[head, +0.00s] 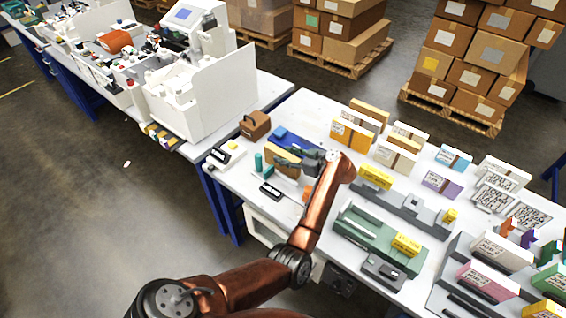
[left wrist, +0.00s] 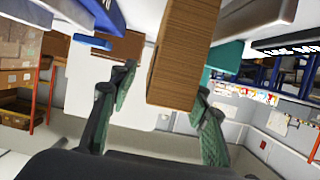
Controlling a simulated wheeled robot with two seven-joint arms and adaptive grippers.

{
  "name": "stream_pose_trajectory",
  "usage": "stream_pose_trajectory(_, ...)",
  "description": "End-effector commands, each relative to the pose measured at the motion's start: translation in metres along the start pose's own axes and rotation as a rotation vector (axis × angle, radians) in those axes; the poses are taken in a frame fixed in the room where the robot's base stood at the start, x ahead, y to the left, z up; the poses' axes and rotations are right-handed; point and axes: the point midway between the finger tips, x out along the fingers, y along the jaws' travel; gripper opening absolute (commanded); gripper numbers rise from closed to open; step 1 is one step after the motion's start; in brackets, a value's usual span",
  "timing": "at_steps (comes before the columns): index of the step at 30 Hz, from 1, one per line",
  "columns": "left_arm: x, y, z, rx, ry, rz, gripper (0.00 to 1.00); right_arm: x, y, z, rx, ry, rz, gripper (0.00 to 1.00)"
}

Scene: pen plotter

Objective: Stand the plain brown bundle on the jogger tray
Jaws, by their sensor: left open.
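A plain brown bundle (head: 286,164) stands on the white table beside a blue piece, partly hidden by my left gripper (head: 312,160). In the left wrist view the bundle (left wrist: 183,50) is a tall wood-brown block. My left gripper (left wrist: 163,103) is open there, with one finger on each side of the block's near end. A gap shows at the left finger; I cannot tell whether the right finger touches. A green tray (head: 352,222) and a grey stepped fixture (head: 400,205) lie right of the arm; I cannot tell which is the jogger tray. My right gripper is not in view.
A brown box (head: 255,125) and a blue piece (head: 280,132) are close behind the bundle. Several labelled packs (head: 352,135) fill the table's back and right. A white machine (head: 200,95) stands left.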

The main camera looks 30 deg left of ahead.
Motion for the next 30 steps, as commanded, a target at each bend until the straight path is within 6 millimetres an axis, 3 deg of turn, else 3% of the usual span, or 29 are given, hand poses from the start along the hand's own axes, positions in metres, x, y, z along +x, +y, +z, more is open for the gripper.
stream_pose_trajectory(3,0.0135,-0.0013,0.0007,0.001,0.001,-0.003,0.43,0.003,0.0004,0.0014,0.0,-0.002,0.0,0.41)
stream_pose_trajectory(12,0.0172,-0.0022,-0.0009,-0.001,0.0,-0.003,0.42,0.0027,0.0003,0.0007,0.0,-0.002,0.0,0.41)
stream_pose_trajectory(30,0.0171,-0.0023,-0.0005,-0.001,0.0,-0.003,0.01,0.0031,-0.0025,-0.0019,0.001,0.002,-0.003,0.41)
